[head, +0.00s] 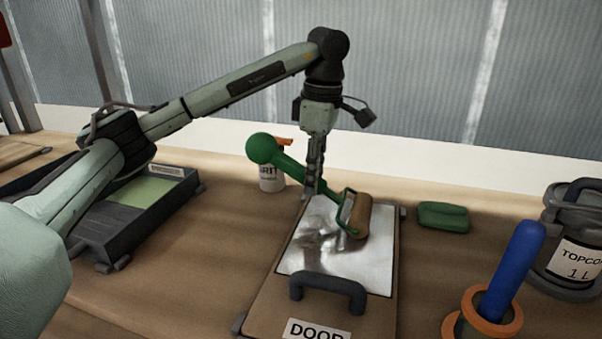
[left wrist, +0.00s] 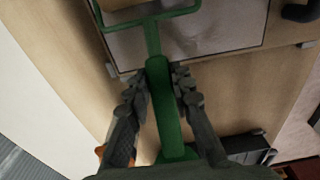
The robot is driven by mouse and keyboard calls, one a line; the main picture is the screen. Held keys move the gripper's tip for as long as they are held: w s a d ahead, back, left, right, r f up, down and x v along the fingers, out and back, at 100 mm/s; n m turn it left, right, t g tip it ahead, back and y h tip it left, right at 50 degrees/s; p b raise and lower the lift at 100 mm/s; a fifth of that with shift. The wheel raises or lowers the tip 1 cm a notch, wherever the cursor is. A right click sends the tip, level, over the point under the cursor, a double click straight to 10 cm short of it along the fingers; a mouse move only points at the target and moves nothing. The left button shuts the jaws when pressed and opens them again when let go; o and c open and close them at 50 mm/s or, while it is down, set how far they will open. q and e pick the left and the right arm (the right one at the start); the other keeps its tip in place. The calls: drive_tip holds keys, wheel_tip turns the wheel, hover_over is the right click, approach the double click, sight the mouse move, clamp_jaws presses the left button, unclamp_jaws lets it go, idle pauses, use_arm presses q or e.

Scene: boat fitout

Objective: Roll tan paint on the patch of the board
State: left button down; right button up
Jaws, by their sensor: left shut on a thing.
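My left gripper (head: 314,188) is shut on the green handle of a paint roller (head: 289,172). The handle also runs between the fingers in the left wrist view (left wrist: 158,95). The roller's tan sleeve (head: 361,216) is at the right edge of the shiny grey patch (head: 310,240); I cannot tell whether it touches. The patch shows darker smears and no clear tan. It lies on the tan board (head: 264,307), which has a dark handle (head: 327,286) and a partly cut-off label at its near end. My right gripper is not in view.
A dark tray (head: 88,234) with a light green inside stands at the left, partly behind my left arm. A white bottle (head: 270,183) stands behind the roller. A green block (head: 443,216), a blue handle in an orange ring (head: 512,262) and a grey topcoat can (head: 565,245) are at the right.

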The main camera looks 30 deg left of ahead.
sight(291, 160)
use_arm(q)
drive_tip(key=shift+w+d, duration=0.2)
drive_tip(key=shift+d, duration=0.6)
drive_tip(key=shift+w+d, duration=0.15)
drive_tip(key=shift+d, duration=0.65)
drive_tip(key=shift+w+d, duration=0.2)
drive_tip(key=shift+d, duration=0.6)
drive_tip(key=shift+s+a+r, duration=0.1)
drive_tip(key=shift+s+a, duration=0.1)
drive_tip(key=shift+a, duration=0.6)
drive_tip(key=shift+s+a+f, duration=0.1)
drive_tip(key=shift+s+a, duration=0.1)
drive_tip(key=shift+a, duration=0.6)
drive_tip(key=shift+s+a+r, duration=0.1)
drive_tip(key=shift+s+a, duration=0.1)
drive_tip(key=shift+a, duration=0.6)
drive_tip(key=shift+s+a+b, duration=0.1)
drive_tip(key=shift+s+a, duration=0.1)
drive_tip(key=shift+a, duration=0.55)
drive_tip(key=shift+s+a+b, duration=0.15)
drive_tip(key=shift+s+a, duration=0.05)
drive_tip(key=shift+a, duration=0.55)
drive_tip(key=shift+s+a+b, duration=0.1)
drive_tip(key=shift+s+a, duration=0.1)
drive_tip(key=shift+a, duration=0.55)
